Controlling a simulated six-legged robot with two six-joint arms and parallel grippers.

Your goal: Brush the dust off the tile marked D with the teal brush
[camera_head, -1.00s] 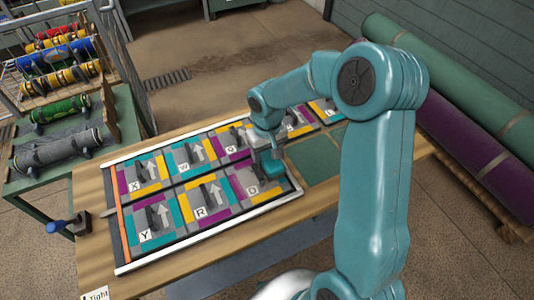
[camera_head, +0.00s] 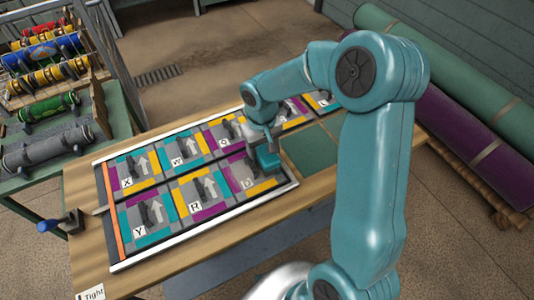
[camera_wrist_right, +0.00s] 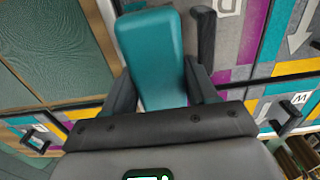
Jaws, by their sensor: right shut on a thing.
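The tile marked D (camera_head: 247,183) is at the near right end of the framed board, with grey, purple and yellow areas and a grey haze over its middle. My right gripper (camera_head: 265,145) is above the tile's right part, shut on the teal brush (camera_head: 267,160). The brush also shows in the right wrist view (camera_wrist_right: 152,55), between the dark fingers of the right gripper (camera_wrist_right: 160,92). The brush's underside is hidden, so I cannot tell whether it touches the tile. My left gripper does not show.
The board's white frame (camera_head: 205,228) holds several other patterned tiles with raised dark pieces. Green panels (camera_head: 308,155) lie right of the D tile. A blue-knobbed clamp (camera_head: 62,222) sits at the table's left edge. Large rolls (camera_head: 495,150) lie at the right.

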